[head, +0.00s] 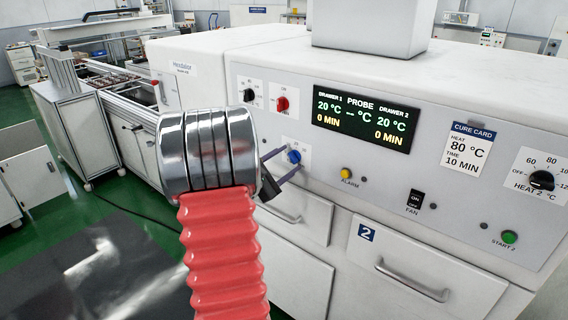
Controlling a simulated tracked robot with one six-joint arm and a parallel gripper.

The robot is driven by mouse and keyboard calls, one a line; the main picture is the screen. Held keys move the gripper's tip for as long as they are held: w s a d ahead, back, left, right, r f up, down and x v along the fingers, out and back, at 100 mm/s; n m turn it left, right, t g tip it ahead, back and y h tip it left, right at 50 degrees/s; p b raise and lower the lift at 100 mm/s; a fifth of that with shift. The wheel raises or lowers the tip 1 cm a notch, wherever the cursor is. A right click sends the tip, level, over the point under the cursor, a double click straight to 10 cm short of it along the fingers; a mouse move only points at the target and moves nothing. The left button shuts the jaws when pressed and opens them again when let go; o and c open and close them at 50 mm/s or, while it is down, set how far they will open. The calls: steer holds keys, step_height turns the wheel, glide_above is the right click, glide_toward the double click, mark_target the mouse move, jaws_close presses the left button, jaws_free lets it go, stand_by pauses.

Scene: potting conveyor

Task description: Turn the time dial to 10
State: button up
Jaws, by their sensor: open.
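A blue knob (294,156) sits on a small white plate on the oven's front panel; the plate's markings are too small or covered to read, so I cannot tell for sure that it is the time dial. My gripper (292,160) is open, with one thin finger above and one below the blue knob. I cannot tell whether the fingers touch it. The display (365,119) reads 20 °C and 0 MIN for both drawers. A cure card (467,148) reads heat 80 °C, time 10 MIN.
A red knob (281,103) and a black knob (248,96) sit above and left of the blue one. A yellow alarm button (346,173), black fan switch (414,199), heat 2 dial (541,180) and green start button (509,237) lie rightward. Drawer handles (412,280) protrude below.

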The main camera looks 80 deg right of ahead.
steer(key=v, duration=1.3)
steer(key=shift+w+a, duration=0.15)
steer(key=shift+a, duration=0.2)
steer(key=shift+w+f, duration=0.1)
steer(key=shift+f, duration=0.05)
